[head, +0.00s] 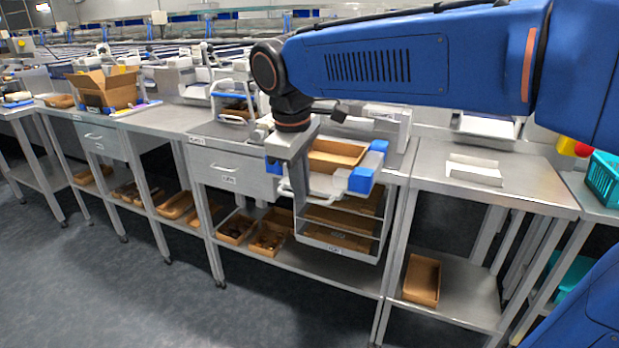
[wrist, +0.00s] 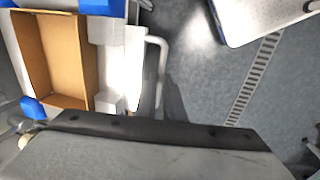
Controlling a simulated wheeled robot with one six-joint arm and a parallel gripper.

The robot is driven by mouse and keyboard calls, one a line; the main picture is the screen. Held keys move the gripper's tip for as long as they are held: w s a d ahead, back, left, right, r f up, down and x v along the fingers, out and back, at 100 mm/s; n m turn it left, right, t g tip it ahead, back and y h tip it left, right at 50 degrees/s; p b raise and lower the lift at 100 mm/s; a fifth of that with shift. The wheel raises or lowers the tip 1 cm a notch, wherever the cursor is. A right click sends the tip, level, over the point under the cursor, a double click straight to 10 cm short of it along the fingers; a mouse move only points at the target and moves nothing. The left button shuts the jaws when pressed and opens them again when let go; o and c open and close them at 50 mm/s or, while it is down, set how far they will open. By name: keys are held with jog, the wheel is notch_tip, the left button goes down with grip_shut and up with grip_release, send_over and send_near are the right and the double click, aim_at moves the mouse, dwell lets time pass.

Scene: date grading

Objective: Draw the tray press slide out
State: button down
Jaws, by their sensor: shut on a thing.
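The tray press slide (head: 341,182) is white with blue blocks at its corners and carries a brown open tray (head: 337,155). It sticks out at the bench's front edge. In the wrist view, the tray (wrist: 52,60) lies at the left and the white handle (wrist: 163,58) loops out from the slide's front. My gripper (head: 299,195) points down at the slide's front left and is shut on the handle. The grip itself is mostly hidden, and the gripper body covers the bottom of the wrist view. The press body behind is partly hidden by my arm.
A rack (head: 335,240) with brown trays hangs just below the slide. A drawer unit (head: 232,172) stands left of it. Brown bins (head: 236,228) sit on the lower shelf. Open floor (head: 130,300) lies in front of the benches.

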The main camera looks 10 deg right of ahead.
jog(key=shift+s+a, duration=0.35)
jog(key=shift+s, duration=0.1)
jog(key=c, duration=2.2)
grip_release()
jog(key=shift+o, duration=0.2)
notch_tip(320, 180, up, 17)
jog(key=s+a, duration=0.2)
jog(key=shift+s, duration=0.35)
jog(key=s+d+f+m+t, duration=0.1)
jog(key=s+d+f+m, duration=0.2)
jog(key=d+f, duration=0.4)
jog(key=s+d+f+m+t+y, duration=0.1)
jog(key=s+d+f+m, duration=0.3)
jog(key=f, duration=1)
jog(key=s+d+f+m+t, duration=0.1)
jog(key=s+d+f+m, duration=0.2)
jog(key=s+d+f, duration=0.4)
jog(key=d+f, duration=0.3)
jog(key=shift+f+m, duration=0.3)
jog(key=shift+m, duration=0.1)
